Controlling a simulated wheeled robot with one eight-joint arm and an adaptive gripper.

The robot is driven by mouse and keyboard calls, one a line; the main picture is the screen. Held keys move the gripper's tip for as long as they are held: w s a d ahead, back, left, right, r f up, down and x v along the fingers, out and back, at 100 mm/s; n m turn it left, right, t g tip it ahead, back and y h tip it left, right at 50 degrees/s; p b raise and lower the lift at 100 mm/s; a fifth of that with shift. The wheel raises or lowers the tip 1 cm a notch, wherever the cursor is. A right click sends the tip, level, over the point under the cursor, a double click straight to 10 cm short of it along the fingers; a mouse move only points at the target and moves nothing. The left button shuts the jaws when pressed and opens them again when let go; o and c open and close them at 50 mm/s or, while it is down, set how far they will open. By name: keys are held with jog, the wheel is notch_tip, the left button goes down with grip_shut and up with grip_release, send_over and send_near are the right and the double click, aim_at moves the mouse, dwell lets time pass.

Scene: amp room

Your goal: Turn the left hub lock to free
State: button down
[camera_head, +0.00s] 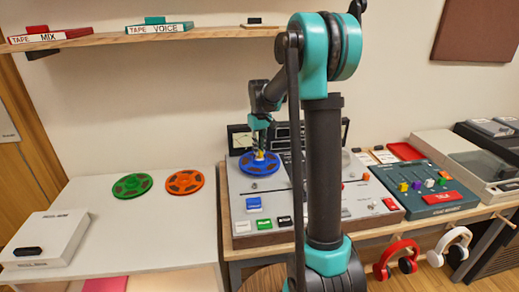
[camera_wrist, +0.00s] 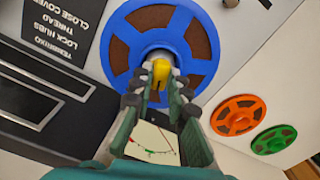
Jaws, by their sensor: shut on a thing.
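A blue reel (camera_head: 260,163) sits on the left hub of the tape deck (camera_head: 245,186). In the wrist view the blue reel (camera_wrist: 113,52) fills the upper middle, with brown tape between its spokes. A yellow hub lock (camera_wrist: 160,72) stands at the reel's centre. It also shows as a small yellow spot in the head view (camera_head: 260,155). My gripper (camera_wrist: 160,85) is shut on the yellow hub lock, a fingertip on each side. In the head view my gripper (camera_head: 260,146) points down over the reel's centre. My arm hides the middle of the deck.
Green (camera_head: 132,187) and orange (camera_head: 185,182) reels lie on the white table (camera_head: 150,225) left of the deck. A white box (camera_head: 45,238) is at the front left. A mixer (camera_head: 430,190) stands right. A shelf (camera_head: 100,42) with tape boxes hangs above.

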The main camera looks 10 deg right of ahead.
aim_at(260, 151)
dwell(0.4)
jog(key=c, duration=1.5)
grip_release()
notch_tip(260, 151, up, 12)
